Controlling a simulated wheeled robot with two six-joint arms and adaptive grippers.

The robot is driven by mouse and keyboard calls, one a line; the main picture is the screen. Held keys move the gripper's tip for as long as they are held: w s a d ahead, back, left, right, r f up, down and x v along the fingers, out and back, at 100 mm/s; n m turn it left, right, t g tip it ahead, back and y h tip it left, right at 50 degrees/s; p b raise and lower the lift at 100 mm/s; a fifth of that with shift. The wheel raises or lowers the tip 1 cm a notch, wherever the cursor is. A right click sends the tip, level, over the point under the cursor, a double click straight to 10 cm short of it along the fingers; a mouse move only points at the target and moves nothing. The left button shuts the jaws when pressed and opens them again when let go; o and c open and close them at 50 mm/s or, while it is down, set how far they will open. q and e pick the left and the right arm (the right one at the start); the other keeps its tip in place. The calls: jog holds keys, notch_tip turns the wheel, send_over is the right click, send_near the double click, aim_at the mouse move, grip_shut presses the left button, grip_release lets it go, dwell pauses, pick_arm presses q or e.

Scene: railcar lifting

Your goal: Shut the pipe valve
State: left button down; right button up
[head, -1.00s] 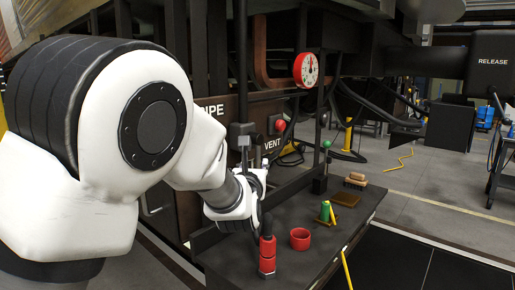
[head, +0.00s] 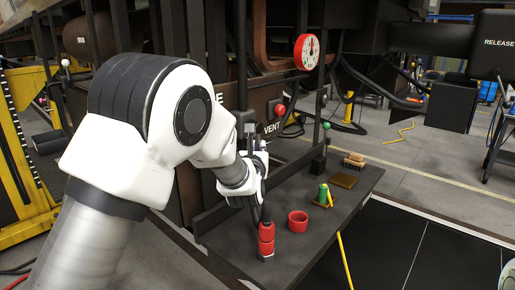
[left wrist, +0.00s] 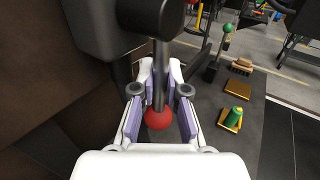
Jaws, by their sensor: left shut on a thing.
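The pipe valve's lever shows in the left wrist view as a grey rod (left wrist: 160,72) with a red ball (left wrist: 158,118) at its end. My left gripper (left wrist: 161,80) is shut on the rod, one finger on each side. In the head view the left gripper (head: 257,165) is beside the dark railcar panel, above the bench's inner edge. My arm covers most of the panel's label; only its last letter shows. The valve body is mostly hidden. My right gripper is not in view.
A red VENT knob (head: 280,111) and a round dial (head: 307,52) are beyond. A yellow rack (head: 22,165) stands at left.

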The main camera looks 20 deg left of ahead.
pick_arm(q)
jog(key=shift+s, duration=0.15)
jog(key=shift+s+a+r+m+g+p, duration=0.2)
jog(key=shift+s+m+g+p, duration=0.15)
jog(key=shift+m+g+p, duration=0.25)
jog(key=g+p, duration=0.1)
jog(key=p, duration=0.1)
jog(key=s+m+g+p, duration=0.1)
jog(key=g+p, duration=0.1)
jog(key=p, duration=0.1)
jog(key=s+m+g+p, duration=0.1)
jog(key=p, duration=0.1)
jog(key=shift+s+a+r+g+p, duration=0.1)
jog(key=shift+a+r+g+p, duration=0.2)
jog(key=shift+a+r+p, duration=0.1)
jog(key=shift+f, duration=0.1)
jog(key=c, duration=1.2)
grip_release()
jog(key=shift+d, duration=0.1)
